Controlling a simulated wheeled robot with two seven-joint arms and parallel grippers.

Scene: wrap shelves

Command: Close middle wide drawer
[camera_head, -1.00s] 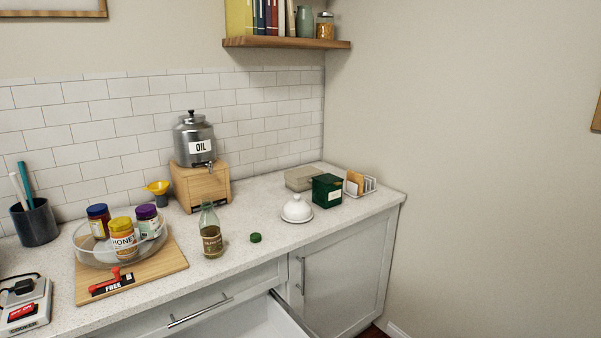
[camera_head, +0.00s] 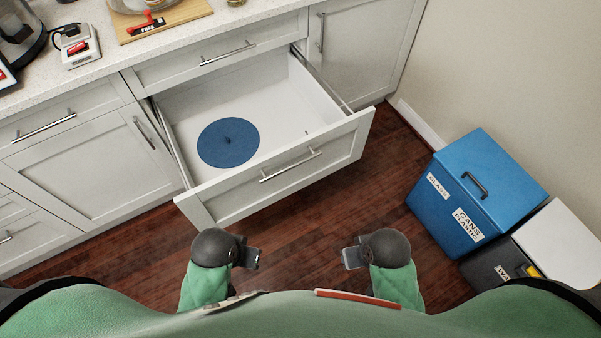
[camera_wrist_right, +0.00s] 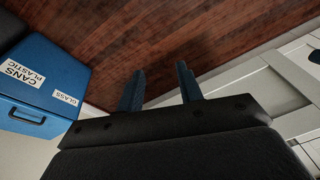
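The middle wide drawer (camera_head: 282,183) is pulled far out of the white cabinet in the head view. A blue round lid-like disc (camera_head: 228,142) with a small knob lies on its floor. A bar handle (camera_head: 290,165) runs across its front. My left gripper (camera_head: 257,259) and my right gripper (camera_head: 345,258) are in front of the drawer, above the floor and apart from it. Whether the left one is open is too small to tell. In the right wrist view my right gripper (camera_wrist_right: 160,88) has its two fingers apart with nothing between them.
A closed drawer (camera_head: 228,58) sits above the open one. A blue bin (camera_head: 470,190) labelled for cans, plastic and glass stands at the right, with a black and white bin (camera_head: 555,245) beside it. The wooden floor (camera_head: 300,225) before the drawer is clear.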

